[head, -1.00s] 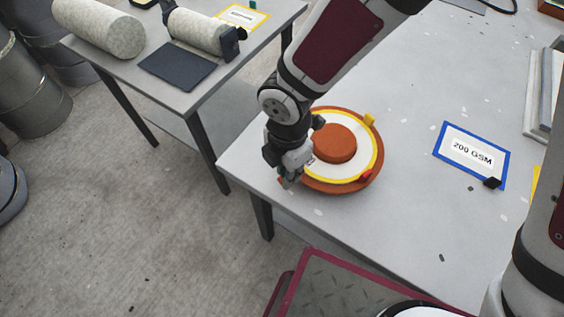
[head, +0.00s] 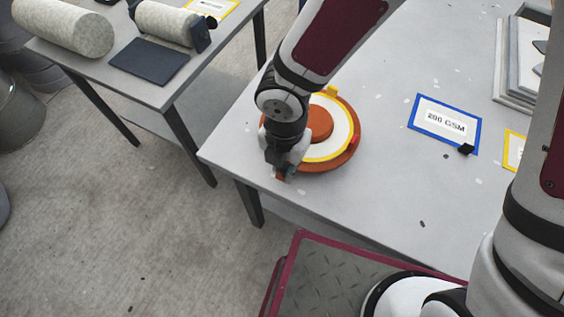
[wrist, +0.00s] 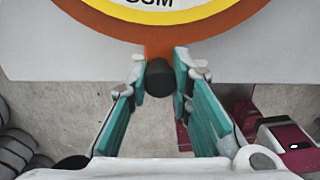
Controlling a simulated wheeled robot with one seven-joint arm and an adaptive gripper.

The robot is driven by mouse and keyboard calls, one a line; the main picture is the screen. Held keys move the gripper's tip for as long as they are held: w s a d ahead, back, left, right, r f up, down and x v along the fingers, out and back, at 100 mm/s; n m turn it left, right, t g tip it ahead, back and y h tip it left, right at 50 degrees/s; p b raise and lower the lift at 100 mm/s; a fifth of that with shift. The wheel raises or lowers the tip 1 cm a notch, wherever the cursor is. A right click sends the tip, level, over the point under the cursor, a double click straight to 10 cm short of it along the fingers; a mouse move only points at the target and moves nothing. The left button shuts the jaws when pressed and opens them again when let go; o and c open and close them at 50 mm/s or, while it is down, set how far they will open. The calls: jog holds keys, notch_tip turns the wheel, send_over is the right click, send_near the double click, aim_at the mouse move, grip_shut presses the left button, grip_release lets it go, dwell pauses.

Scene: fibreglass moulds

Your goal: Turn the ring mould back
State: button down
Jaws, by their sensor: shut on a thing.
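The ring mould (head: 349,157) is a round orange disc with a white band, a yellow ring and a raised orange hub (head: 318,123). It lies flat near the table's front left corner. A yellow block (head: 332,90) sits at its far edge and a red one (head: 353,140) at its right. My gripper (head: 284,173) is at the mould's near left edge. In the wrist view, its teal fingers are shut on a dark round knob (wrist: 159,78) on an orange tab of the mould. My arm hides the mould's left side in the head view.
A blue-framed "200 GSM" card (head: 444,124) with a black block (head: 466,149) lies right of the mould on the grey table (head: 390,190). Stacked grey frames (head: 515,65) stand at the far right. A second table (head: 150,85) with rolls is at the left.

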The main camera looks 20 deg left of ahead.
dwell(0.4)
jog(key=c, duration=1.4)
grip_release()
jog(key=shift+c, duration=0.2)
notch_tip(320, 180, up, 12)
